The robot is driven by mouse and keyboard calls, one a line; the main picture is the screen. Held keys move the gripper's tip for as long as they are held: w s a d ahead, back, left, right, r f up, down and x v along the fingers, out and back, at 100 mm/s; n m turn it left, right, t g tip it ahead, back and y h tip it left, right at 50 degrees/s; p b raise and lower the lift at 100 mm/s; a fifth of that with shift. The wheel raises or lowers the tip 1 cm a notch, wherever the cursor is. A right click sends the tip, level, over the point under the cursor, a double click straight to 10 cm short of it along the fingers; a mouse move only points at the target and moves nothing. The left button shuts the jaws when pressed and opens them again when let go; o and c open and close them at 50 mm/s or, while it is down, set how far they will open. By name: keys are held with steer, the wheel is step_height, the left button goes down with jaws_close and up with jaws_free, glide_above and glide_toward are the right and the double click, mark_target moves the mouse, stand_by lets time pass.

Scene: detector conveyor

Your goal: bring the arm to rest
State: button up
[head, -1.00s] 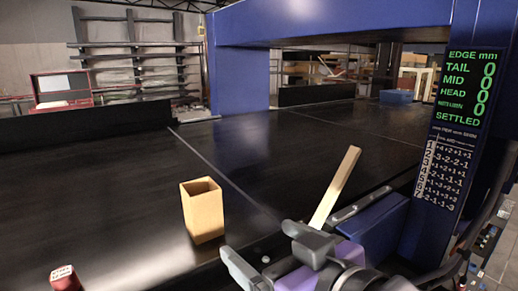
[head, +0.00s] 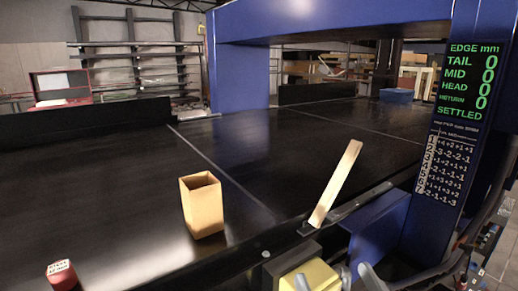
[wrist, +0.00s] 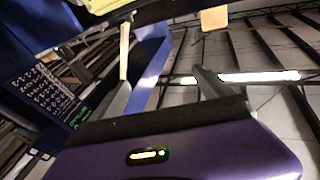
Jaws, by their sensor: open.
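My gripper (head: 336,282) is at the bottom edge of the head view, low in front of the conveyor's near edge, mostly cut off by the frame. In the wrist view my gripper (wrist: 162,84) has its two grey fingers well apart, with nothing held between them. The purple gripper body fills the bottom of that view. The conveyor (head: 90,185) is a wide black belt, with its near edge just beyond my gripper.
A tan open-topped box (head: 203,207) and a red block (head: 61,275) stand on the belt. A wooden stick (head: 336,183) leans upward at the near edge, above a yellow box (head: 318,274). A blue gantry (head: 237,65) spans the belt; its panel (head: 468,85) reads SETTLED.

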steer(key=s+d+f+g+h+b, duration=0.1)
steer(key=s+d+f, duration=0.3)
steer(key=s+f, duration=0.7)
steer(key=s+d+f+m+g+h+b, duration=0.1)
steer(key=s+d+f+g+h+b, duration=0.1)
steer(key=s+f, duration=1)
steer(key=s+d+g+h, duration=0.1)
steer(key=s+d+g, duration=0.1)
steer(key=s, duration=0.3)
steer(key=shift+s+d+f, duration=0.15)
steer(key=shift+s+f, duration=0.15)
steer(key=shift+s, duration=0.05)
steer(key=shift+c, duration=0.4)
